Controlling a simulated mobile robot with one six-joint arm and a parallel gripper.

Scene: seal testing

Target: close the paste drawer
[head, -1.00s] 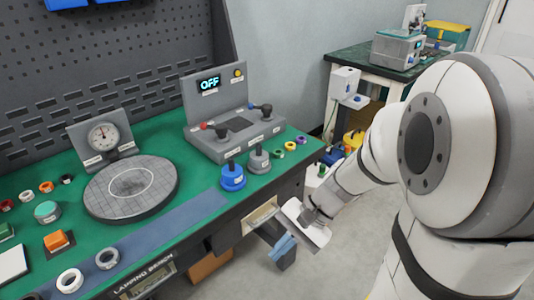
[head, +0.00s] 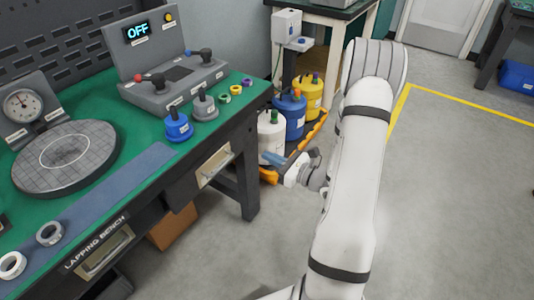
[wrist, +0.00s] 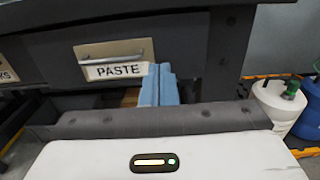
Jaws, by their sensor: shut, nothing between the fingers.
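The paste drawer (head: 214,166) is at the right end of the bench front in the head view, with a pale label plate and a bar handle. In the wrist view the drawer front (wrist: 190,50) fills the upper middle, its handle above the word PASTE. The front looks flush with the bench, and no open drawer box shows. My gripper (head: 270,159) is to the right of the drawer front in the head view. Its blue fingers (wrist: 158,86) are shut and empty, overlapping the label's lower right corner in the wrist view. Whether they touch the front is unclear.
The green-topped lapping bench (head: 75,242) stands at left, with another drawer (head: 105,250) further left and a dark leg (head: 246,180) beside the paste drawer. White, blue (head: 289,117) and yellow containers stand behind my gripper. Floor at right is clear.

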